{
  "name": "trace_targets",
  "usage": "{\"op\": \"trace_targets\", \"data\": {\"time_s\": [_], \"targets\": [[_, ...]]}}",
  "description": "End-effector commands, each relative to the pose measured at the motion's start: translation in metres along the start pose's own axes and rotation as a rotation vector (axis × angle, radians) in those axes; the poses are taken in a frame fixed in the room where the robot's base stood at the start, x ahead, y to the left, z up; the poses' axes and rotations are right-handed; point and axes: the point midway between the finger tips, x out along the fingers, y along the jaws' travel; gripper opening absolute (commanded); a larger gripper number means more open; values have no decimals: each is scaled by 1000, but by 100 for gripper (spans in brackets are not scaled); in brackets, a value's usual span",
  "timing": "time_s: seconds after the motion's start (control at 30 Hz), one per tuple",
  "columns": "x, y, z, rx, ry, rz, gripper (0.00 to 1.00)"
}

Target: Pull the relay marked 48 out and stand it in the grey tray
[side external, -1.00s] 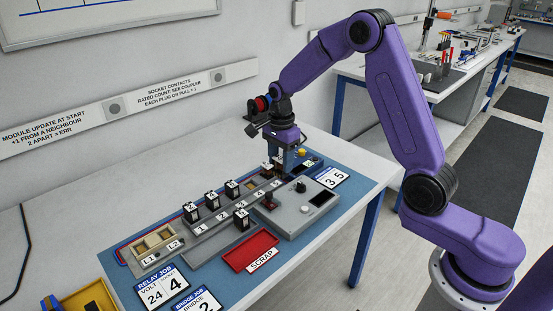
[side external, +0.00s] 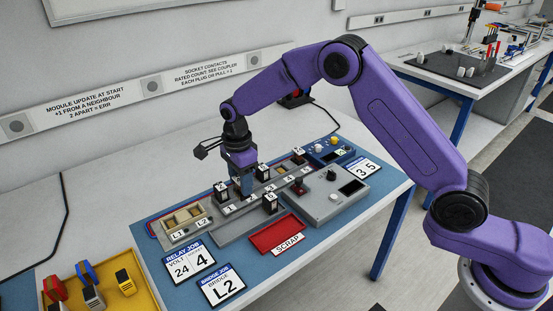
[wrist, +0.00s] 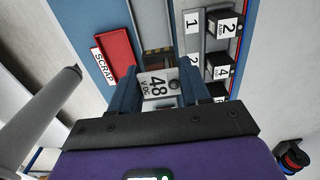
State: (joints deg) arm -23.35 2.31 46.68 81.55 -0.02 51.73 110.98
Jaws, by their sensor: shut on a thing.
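My gripper (wrist: 171,91) is shut on the relay marked 48 (wrist: 158,84), whose white label reads 48 VDC in the wrist view. A long grey tray (wrist: 153,22) lies below it, between the socket rail and the scrap tray. In the side external view my gripper (side external: 246,187) points down among the relays near the socket rail. The held relay is mostly hidden there, and I cannot tell whether its base touches anything.
Relays marked 2 (wrist: 226,28) and 4 (wrist: 222,58) stand in the row beside the rail. The red scrap tray (side external: 275,236) and the grey control box (side external: 325,203) are nearby.

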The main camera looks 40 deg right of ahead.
Motion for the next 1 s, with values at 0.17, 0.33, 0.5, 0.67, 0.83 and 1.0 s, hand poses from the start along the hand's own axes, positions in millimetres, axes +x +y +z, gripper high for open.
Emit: {"op": "trace_targets", "data": {"time_s": [0.17, 0.33, 0.5, 0.67, 0.83, 1.0], "targets": [[10, 6, 48, -3, 1, 1, 16], [14, 10, 66, 1, 0, 0, 16], [20, 10, 68, 2, 1, 1, 16], [33, 11, 68, 2, 1, 2, 16], [47, 10, 68, 1, 1, 2, 16], [62, 11, 68, 1, 1, 1, 16]]}}
